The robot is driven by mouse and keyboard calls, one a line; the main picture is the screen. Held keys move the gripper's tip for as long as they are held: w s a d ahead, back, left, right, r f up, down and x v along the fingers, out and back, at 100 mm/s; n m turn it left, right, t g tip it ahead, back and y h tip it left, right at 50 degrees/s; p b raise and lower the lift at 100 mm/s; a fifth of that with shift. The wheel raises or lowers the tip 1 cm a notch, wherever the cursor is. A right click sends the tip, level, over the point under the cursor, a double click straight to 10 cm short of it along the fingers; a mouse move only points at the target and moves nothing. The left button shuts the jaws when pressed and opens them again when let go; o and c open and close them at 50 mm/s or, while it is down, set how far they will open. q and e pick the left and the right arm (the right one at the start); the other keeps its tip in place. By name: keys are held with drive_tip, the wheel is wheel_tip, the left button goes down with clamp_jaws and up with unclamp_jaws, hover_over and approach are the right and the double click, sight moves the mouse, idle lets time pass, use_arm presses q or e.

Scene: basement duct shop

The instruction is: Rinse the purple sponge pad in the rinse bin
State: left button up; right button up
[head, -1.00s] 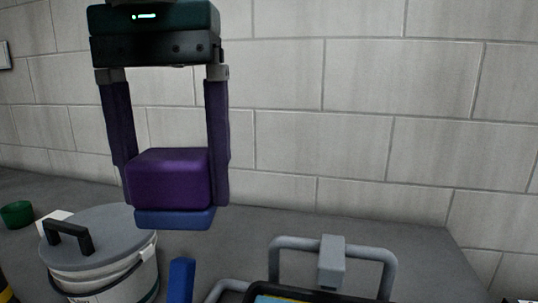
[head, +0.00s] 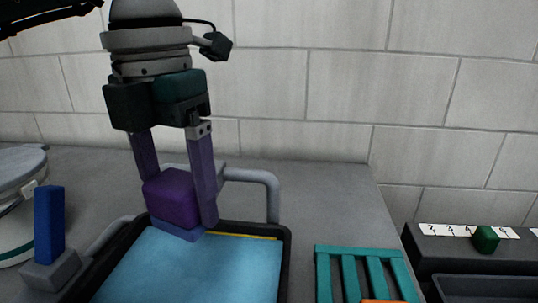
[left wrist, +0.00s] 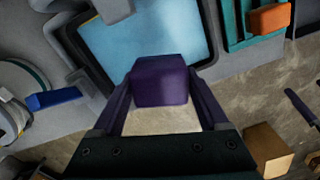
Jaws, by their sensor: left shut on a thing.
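The purple sponge pad (head: 172,197) has a blue underside and is held between the fingers of my left gripper (head: 178,195). The gripper points down and the pad hangs in front of or above the far part of the rinse bin (head: 287,262), a black-rimmed bin with light blue water. In the left wrist view the pad (left wrist: 160,80) sits between both fingers, with the water (left wrist: 140,45) beyond it. I cannot tell whether the pad touches the water. My right gripper is not in view.
A teal slatted rack (head: 322,270) with an orange piece (head: 385,301) stands right of the bin. A dark stand with a numbered strip and a green block (head: 486,239) is farther right. A blue upright handle (head: 49,225) and a white bucket (head: 14,215) are at left.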

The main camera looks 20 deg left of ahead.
use_arm(q)
drive_tip(key=f+n+b, duration=0.3)
drive_tip(key=f+n, duration=0.1)
drive_tip(key=f, duration=0.1)
drive_tip(key=a+f+n+b, duration=0.1)
drive_tip(key=f+n+b, duration=0.2)
drive_tip(key=f+n, duration=0.1)
drive_tip(key=f+n+b, duration=0.3)
drive_tip(key=f+n, duration=0.2)
drive_tip(key=f, duration=0.1)
drive_tip(key=shift+s+a+f, duration=0.1)
drive_tip(key=shift+a+f, duration=0.1)
drive_tip(key=shift+a, duration=0.2)
drive_tip(key=shift+f, duration=0.6)
idle(1.3)
wheel_tip(320, 180, up, 7)
drive_tip(key=p, duration=0.5)
drive_tip(key=shift+p, duration=0.35)
drive_tip(key=shift+r, duration=0.15)
idle(0.4)
